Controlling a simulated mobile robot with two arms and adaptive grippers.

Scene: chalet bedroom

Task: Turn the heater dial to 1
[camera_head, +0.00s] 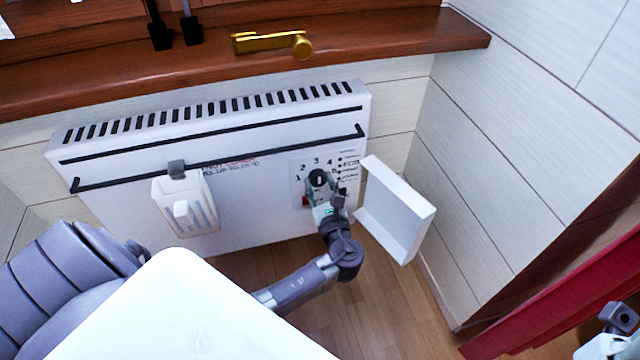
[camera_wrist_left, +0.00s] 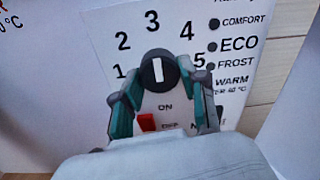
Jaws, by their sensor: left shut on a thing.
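The heater (camera_head: 250,215) is a white wall panel with black slots along its top. Its round black dial (camera_head: 318,178) sits on the control plate at the right side, among the numbers 1 to 5. In the left wrist view the dial (camera_wrist_left: 157,70) shows a white mark standing nearly upright, toward the 3. My left gripper (camera_head: 320,190) is at the dial, its fingers on either side of it, shut on it; the exact finger contact is hard to see. A red switch (camera_wrist_left: 146,122) lies below the dial. My right gripper (camera_head: 620,318) is partly in view at the lower right corner.
An open white cover (camera_head: 398,212) stands out just right of the controls, close to my left gripper. A white holder (camera_head: 185,205) hangs on the heater's front. A wooden sill (camera_head: 400,38) runs above. A red cloth (camera_head: 560,295) hangs at the right.

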